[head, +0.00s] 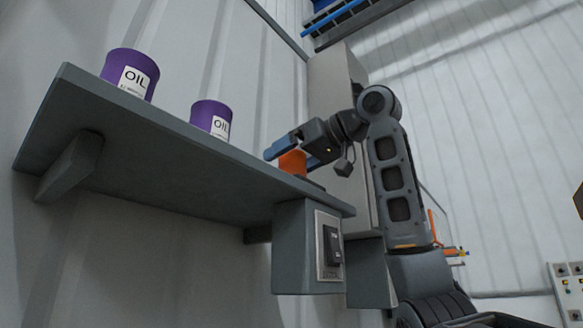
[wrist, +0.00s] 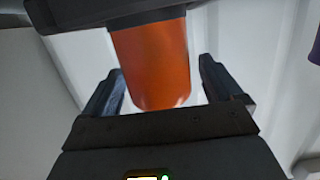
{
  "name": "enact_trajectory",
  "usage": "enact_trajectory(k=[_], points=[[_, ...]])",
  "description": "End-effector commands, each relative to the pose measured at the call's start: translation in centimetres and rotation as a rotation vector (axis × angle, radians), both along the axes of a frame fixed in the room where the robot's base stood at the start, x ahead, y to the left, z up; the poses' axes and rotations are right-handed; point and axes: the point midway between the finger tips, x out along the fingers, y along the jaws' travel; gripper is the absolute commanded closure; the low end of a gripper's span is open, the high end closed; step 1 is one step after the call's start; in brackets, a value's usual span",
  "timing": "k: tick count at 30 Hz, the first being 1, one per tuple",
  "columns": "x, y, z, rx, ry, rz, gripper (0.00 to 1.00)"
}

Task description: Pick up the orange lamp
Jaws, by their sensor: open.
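The orange lamp (head: 293,162) stands near the right end of a grey wall shelf in the head view, partly hidden by my gripper. In the wrist view the lamp (wrist: 155,62) is a rounded orange cylinder on a dark base (wrist: 110,10). My gripper (head: 285,147) is at the lamp, its blue fingers at shelf height. In the wrist view the open gripper (wrist: 160,85) has one finger on each side of the lamp, with a gap visible on both sides. I cannot see the fingers touching it.
The shelf (head: 170,160) also bears two purple oil cans, one at the left (head: 130,74) and one nearer the lamp (head: 211,118). A grey box with a switch panel (head: 329,245) hangs under the shelf's right end. A tall grey cabinet (head: 330,85) stands behind my arm.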

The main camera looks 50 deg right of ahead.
Motion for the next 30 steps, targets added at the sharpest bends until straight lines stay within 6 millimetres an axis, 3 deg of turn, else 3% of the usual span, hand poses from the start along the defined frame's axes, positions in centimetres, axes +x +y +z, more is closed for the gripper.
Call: enact_trajectory(k=[4, 12, 30], points=[[1.27, 0.02, -0.2, 0.001, 0.0, -0.001, 0.07], [1.41, 0.05, -0.32, 0.0, -0.001, -0.001, 0.09], [1.38, 0.04, -0.3, 0.0, -0.001, -0.001, 0.66]])
